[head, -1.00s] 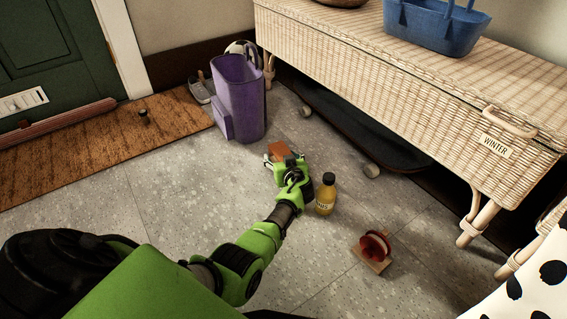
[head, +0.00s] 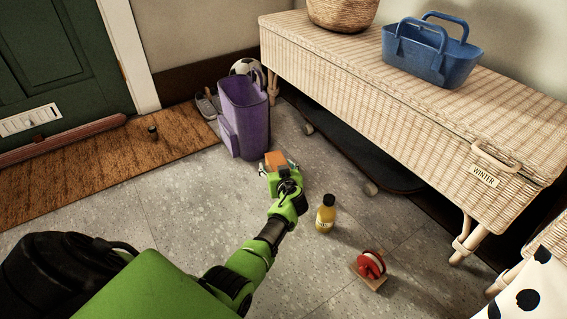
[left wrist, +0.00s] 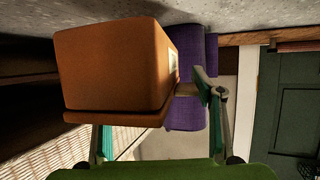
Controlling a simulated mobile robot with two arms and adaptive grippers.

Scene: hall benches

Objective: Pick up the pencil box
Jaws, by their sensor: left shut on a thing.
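The pencil box looks like a small orange-brown box (head: 276,159), in front of the purple bin in the head view. My left gripper (head: 278,170) is shut on it, with the arm reaching from the lower left. In the left wrist view the box (left wrist: 112,68) fills the upper left, between the finger pads of my left gripper (left wrist: 150,112), with a pale label on its side. The box appears to be held above the floor. My right gripper is not in view.
A purple bin (head: 245,118) stands just behind the box. A yellow bottle (head: 326,214) and a red object on a wooden base (head: 370,266) stand to the right. A wicker bench (head: 400,80) with a blue basket (head: 432,55) lies beyond.

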